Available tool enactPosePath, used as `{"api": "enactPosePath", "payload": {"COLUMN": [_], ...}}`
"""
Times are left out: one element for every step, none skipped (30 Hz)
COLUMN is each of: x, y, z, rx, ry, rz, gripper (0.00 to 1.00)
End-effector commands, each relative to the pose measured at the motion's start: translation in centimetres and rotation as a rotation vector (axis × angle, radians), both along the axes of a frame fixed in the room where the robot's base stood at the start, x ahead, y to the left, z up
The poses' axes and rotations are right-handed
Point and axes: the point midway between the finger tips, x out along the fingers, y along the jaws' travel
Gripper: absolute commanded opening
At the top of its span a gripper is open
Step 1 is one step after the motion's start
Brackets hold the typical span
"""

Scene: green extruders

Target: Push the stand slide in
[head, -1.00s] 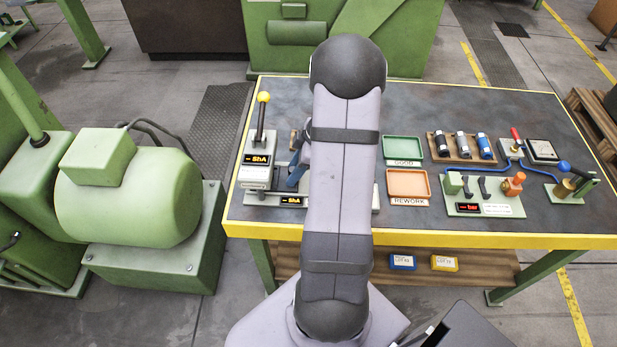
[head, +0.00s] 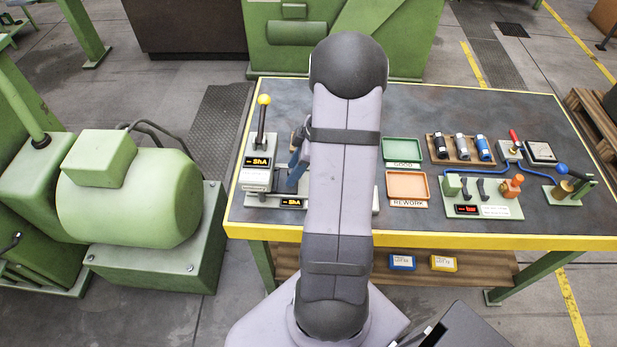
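The stand (head: 256,172) is at the left end of the bench. It has an upright lever with a yellow knob (head: 264,99) and a display reading "ShA". A light base with a second "ShA" display (head: 291,203) runs along the bench's front edge towards the right. The slide cannot be told apart clearly, as my arm covers much of the base. My gripper is mostly hidden behind my arm. A blue part (head: 297,168) shows just left of the arm, over the base, and may belong to it. Contact and finger opening cannot be seen.
Right of my arm are a green tray (head: 388,153) and an orange rework tray (head: 390,188). Beyond are a wooden rack (head: 429,149) with three cylinders and a fixture with an orange knob (head: 511,186). A green motor (head: 130,195) stands left of the bench.

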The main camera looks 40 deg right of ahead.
Motion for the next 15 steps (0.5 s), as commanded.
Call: {"api": "enactPosePath", "payload": {"x": [0.0,0.1,0.1,0.1,0.1,0.1,0.1,0.1,0.1,0.1,0.1,0.1,0.1,0.1,0.1], "y": [-0.1,-0.1,-0.1,-0.1,-0.1,-0.1,-0.1,-0.1,-0.1,-0.1,-0.1,-0.1,-0.1,-0.1,-0.2], "z": [0.6,0.9,1.2,1.4,1.6,1.8,1.9,1.9,2.0,2.0,2.0,2.0,2.0,2.0,2.1], "rx": [-0.002,-0.002,-0.002,-0.002,-0.003,-0.003,-0.003,-0.003,-0.002,-0.002,-0.002,-0.002,-0.002,-0.002,-0.003], "ry": [-0.002,-0.002,-0.003,-0.003,-0.003,-0.003,-0.003,-0.003,-0.004,-0.004,-0.004,-0.004,-0.004,-0.004,-0.004], "rz": [0.0,0.0,0.001,0.001,0.0,0.0,0.0,-0.001,-0.001,-0.001,-0.001,-0.001,-0.001,-0.001,-0.001], "gripper": [0.38,0.38,0.38,0.38,0.38,0.38,0.38,0.38,0.38,0.38,0.38,0.38,0.38,0.38,0.38]}}
